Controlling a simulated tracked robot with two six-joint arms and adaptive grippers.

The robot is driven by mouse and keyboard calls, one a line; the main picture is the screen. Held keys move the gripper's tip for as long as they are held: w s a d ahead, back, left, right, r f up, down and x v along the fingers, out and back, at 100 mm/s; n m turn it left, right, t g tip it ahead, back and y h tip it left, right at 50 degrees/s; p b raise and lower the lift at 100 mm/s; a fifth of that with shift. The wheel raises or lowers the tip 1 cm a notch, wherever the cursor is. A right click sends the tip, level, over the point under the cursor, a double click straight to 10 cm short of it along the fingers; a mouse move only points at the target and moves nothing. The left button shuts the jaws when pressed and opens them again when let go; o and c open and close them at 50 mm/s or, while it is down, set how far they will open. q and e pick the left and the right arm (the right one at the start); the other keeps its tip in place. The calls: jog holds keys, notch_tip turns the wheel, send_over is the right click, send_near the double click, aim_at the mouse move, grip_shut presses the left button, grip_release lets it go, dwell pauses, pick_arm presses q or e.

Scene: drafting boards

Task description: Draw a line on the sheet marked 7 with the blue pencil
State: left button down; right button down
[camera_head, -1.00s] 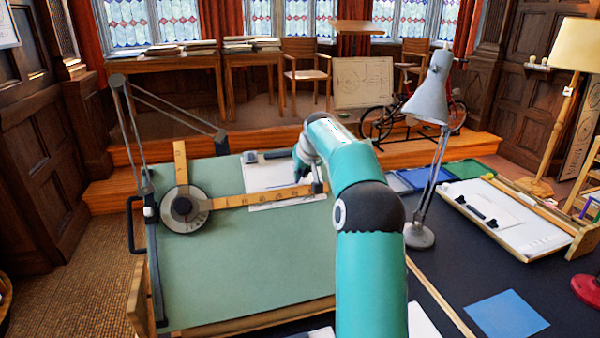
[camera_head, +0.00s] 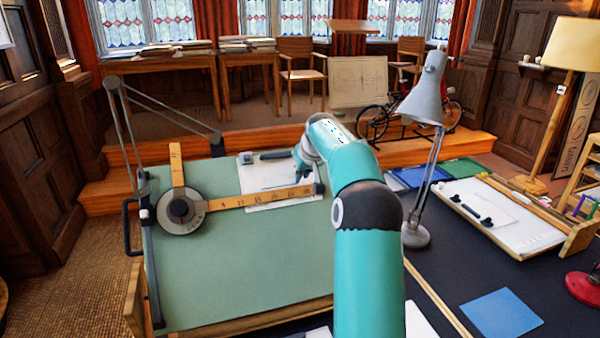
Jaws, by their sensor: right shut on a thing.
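A white sheet (camera_head: 258,175) lies near the far edge of the green drafting board (camera_head: 250,265). I cannot read any number on it. The yellow ruler arm (camera_head: 255,199) of the drafting machine crosses its near part. My right gripper (camera_head: 301,176) is over the right part of the sheet, just beyond the ruler. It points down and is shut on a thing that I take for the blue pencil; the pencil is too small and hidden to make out. My teal right arm covers the area right of the sheet. I cannot see a drawn line. My left gripper is not in view.
The drafting machine's round head (camera_head: 180,209) sits at the board's left, with its linkage (camera_head: 118,120) rising behind. A grey lamp (camera_head: 425,105) stands right of my arm. A white board (camera_head: 520,225) and a blue sheet (camera_head: 503,313) lie on the dark table at right.

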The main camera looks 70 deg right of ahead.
jog(key=shift+s+d, duration=0.25)
dwell(0.4)
jog(key=shift+s+d, duration=0.15)
jog(key=shift+s, duration=0.05)
jog(key=shift+r, duration=0.1)
dwell(0.4)
jog(key=v, duration=0.4)
jog(key=shift+s+a+r, duration=0.1)
jog(key=shift+s+a, duration=0.2)
jog(key=shift+a, duration=0.1)
dwell(0.3)
